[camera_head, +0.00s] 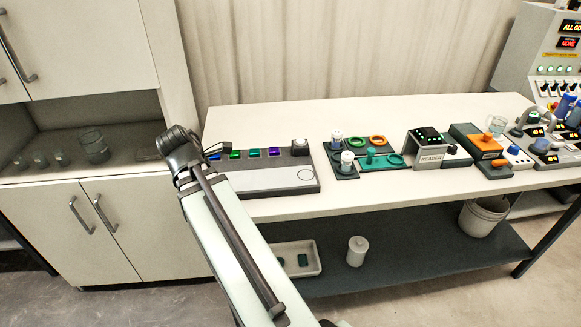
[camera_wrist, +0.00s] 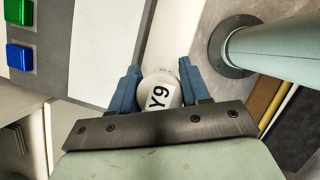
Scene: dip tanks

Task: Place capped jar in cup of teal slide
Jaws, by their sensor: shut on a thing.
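My gripper (camera_wrist: 158,74) is shut on a white capped jar (camera_wrist: 158,94) marked "Y9", with a blue finger on either side of it in the wrist view. In the head view my gripper (camera_head: 222,147) is at the left end of the table, by the grey panel, and the held jar cannot be made out. The teal slide (camera_head: 376,162) lies on a dark base right of the panel. A teal ring-shaped cup (camera_head: 396,160) is at its right end and looks empty.
Two white-capped jars, a rear one (camera_head: 337,137) and a front one (camera_head: 347,158), stand left of the slide. Green (camera_head: 377,140) and orange rings lie behind it. The reader (camera_head: 429,154) stands to its right. The grey panel (camera_head: 299,158) has coloured squares and a white plate.

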